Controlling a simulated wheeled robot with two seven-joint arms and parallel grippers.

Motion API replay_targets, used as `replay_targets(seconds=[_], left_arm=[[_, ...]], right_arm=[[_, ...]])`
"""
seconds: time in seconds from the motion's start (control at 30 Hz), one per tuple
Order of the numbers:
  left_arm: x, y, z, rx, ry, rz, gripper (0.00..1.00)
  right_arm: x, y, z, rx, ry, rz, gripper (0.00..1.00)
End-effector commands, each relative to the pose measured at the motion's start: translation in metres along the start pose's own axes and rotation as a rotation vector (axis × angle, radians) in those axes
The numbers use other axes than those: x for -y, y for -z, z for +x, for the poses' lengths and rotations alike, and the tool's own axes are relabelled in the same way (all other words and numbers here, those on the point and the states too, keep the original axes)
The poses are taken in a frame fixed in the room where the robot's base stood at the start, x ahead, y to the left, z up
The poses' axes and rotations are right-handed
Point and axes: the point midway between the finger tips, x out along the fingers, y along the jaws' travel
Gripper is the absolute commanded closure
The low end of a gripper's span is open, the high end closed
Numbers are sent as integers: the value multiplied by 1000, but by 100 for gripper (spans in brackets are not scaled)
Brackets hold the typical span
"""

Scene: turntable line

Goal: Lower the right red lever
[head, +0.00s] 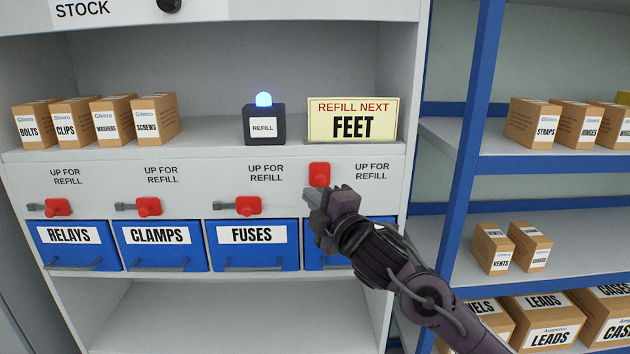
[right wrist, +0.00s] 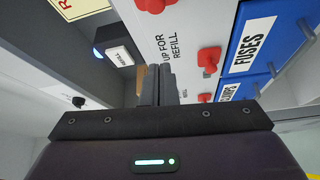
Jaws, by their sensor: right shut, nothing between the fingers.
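The right red lever (head: 319,175) stands up on the white panel, its red end higher than those of the other levers. Its lower part is hidden behind my right gripper. In the right wrist view a red lever end (right wrist: 153,5) shows at the top edge. My right gripper (head: 310,196) is shut and empty, just below and in front of the red end; I cannot tell whether it touches the lever. Its fingers also show in the right wrist view (right wrist: 158,85). My left gripper is not in view.
Three other red levers, including the one above the FUSES bin (head: 248,206), lie sideways. My right arm partly covers the rightmost blue bin (head: 318,261).

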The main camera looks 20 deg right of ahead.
Motion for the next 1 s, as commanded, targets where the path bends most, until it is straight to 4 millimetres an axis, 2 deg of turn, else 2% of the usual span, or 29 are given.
replay_targets(seconds=[0.03, 0.33, 0.43, 0.6, 1.0], left_arm=[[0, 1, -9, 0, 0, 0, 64], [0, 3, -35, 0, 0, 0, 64], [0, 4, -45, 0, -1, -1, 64], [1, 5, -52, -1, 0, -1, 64], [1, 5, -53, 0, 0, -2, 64]], right_arm=[[-6, 0, 12, 1, -1, 4, 100], [-5, 1, 74, 0, 0, 2, 100], [-4, -18, 66, 5, 3, -3, 100], [-2, -33, 60, 2, 2, -1, 100], [0, -38, 58, 0, 0, 0, 100]])
